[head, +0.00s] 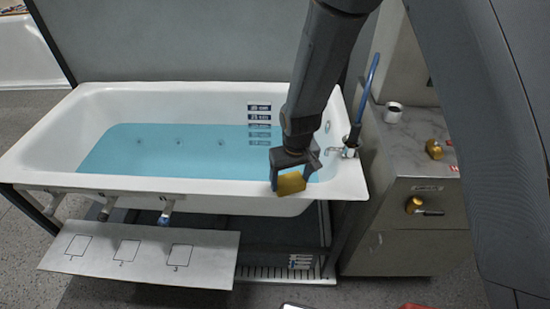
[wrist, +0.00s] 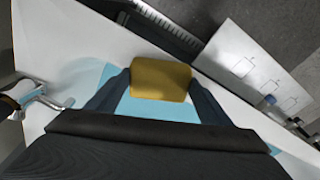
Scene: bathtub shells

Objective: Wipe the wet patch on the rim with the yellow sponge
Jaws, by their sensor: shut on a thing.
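The yellow sponge (head: 291,183) is held between the fingers of my gripper (head: 288,170), at the front rim of the white bathtub (head: 230,187), toward its right end. In the wrist view the sponge (wrist: 160,79) sits between the two dark fingertips of my gripper (wrist: 160,85), which are shut on it. The sponge is over or on the rim; I cannot tell whether it touches. I cannot make out the wet patch in either view; the sponge or gripper may hide it.
Blue water fills the tub behind the rim. A grey cabinet (head: 410,195) on the right carries a metal cup (head: 393,112) and a brass fitting (head: 434,149). A numbered panel (head: 140,255) juts out below left.

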